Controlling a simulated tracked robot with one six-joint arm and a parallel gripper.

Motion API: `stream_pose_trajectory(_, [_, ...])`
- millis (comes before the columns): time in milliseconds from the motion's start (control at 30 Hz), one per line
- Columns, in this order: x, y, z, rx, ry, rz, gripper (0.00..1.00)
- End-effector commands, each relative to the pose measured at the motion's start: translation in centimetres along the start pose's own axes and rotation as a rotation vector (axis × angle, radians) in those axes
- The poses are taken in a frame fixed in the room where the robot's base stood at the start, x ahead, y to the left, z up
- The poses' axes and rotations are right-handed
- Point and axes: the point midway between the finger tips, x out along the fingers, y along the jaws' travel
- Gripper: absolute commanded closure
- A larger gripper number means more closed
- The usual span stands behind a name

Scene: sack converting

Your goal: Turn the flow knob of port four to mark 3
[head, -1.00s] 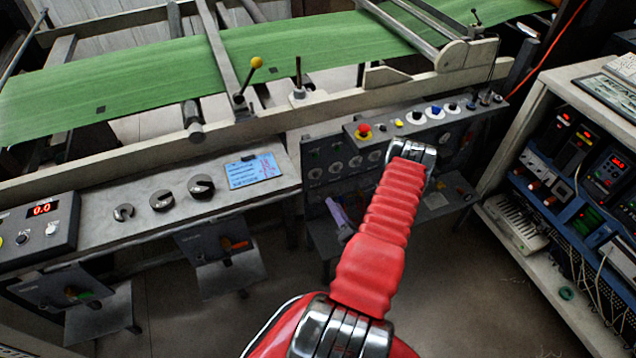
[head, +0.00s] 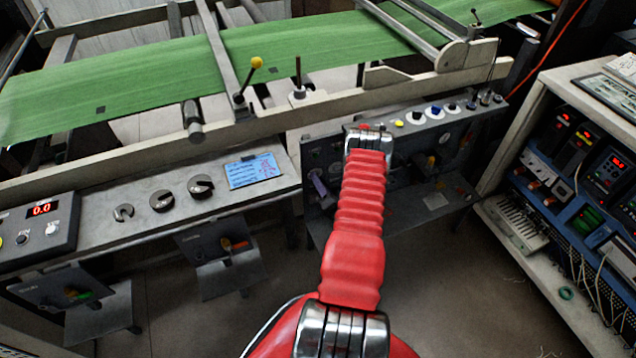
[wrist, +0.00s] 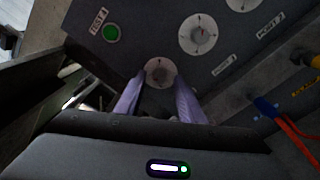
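In the wrist view, a round pale dial with a small knob (wrist: 160,72) sits on a dark panel (wrist: 135,50), just ahead of my fingertips. My gripper (wrist: 157,88) is open, its two purple fingers apart on either side below this dial. Whether they touch it I cannot tell. A larger white dial with a grey knob (wrist: 198,35) is up and to the right. Port labels show, but I cannot read which is port four. In the head view, one purple finger (head: 317,184) shows in front of the dark port panel; my arm hides much of it.
In the wrist view, a green button (wrist: 111,33) is at the upper left, and blue (wrist: 264,106) and yellow plugs (wrist: 314,60) stick out at the right. In the head view, the grey console (head: 110,215) is left and the shelf rack (head: 545,130) right.

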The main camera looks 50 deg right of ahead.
Motion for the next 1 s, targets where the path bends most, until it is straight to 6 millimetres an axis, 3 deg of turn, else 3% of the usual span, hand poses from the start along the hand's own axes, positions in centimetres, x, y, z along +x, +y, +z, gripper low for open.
stream_pose_trajectory(367, [0.69,0.00,-0.03,0.001,0.000,0.000,0.65])
stream_pose_trajectory(867, [0.68,0.00,-0.04,0.001,0.000,-0.001,0.98])
stream_pose_trajectory(1000, [0.39,0.28,-0.52,0.002,0.001,-0.002,1.00])
